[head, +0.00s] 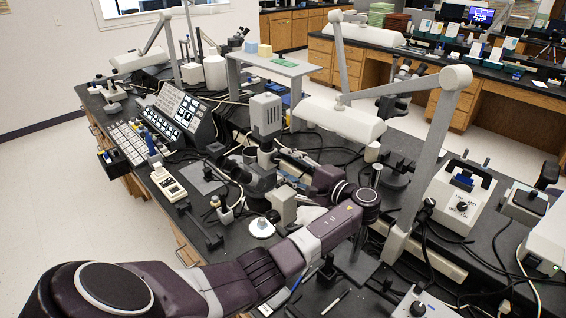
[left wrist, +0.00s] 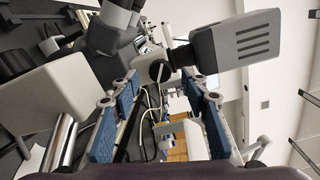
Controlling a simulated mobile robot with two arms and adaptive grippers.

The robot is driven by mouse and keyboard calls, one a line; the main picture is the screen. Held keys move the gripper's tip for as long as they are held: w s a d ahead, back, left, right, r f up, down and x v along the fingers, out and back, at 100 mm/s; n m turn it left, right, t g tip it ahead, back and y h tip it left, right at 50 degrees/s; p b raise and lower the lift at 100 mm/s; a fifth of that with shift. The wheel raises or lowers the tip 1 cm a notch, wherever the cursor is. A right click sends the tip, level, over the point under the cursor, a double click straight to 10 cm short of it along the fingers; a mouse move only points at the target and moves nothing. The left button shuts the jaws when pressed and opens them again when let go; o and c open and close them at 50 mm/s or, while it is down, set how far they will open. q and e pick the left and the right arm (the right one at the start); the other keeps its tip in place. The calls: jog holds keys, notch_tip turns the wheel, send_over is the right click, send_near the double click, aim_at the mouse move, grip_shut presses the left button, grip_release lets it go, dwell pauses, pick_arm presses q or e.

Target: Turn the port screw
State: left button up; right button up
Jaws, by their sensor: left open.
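The microscope carries a grey camera box with vent slots (head: 265,114) on its upright port. The box also fills the upper right of the left wrist view (left wrist: 242,46). A dark round knob (left wrist: 158,71), which looks like the port screw, sits on the pale port beside the box. My left gripper (head: 281,161) comes from the right towards the port in the head view. In the left wrist view its two blue-padded fingers (left wrist: 161,90) are spread apart and empty. The knob appears just beyond and between the fingertips, with no visible contact. The screw is too small to make out in the head view.
A slanted button panel (head: 184,108) and a keypad (head: 128,141) lie left of the microscope. A lamp arm (head: 440,150) stands to the right. Cables and instruments crowd the black bench around my arm.

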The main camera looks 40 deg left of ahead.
pick_arm(q)
jog(key=d, duration=1)
jog(key=shift+s+r, duration=0.3)
jog(key=shift+s, duration=0.05)
jog(key=shift+a, duration=0.15)
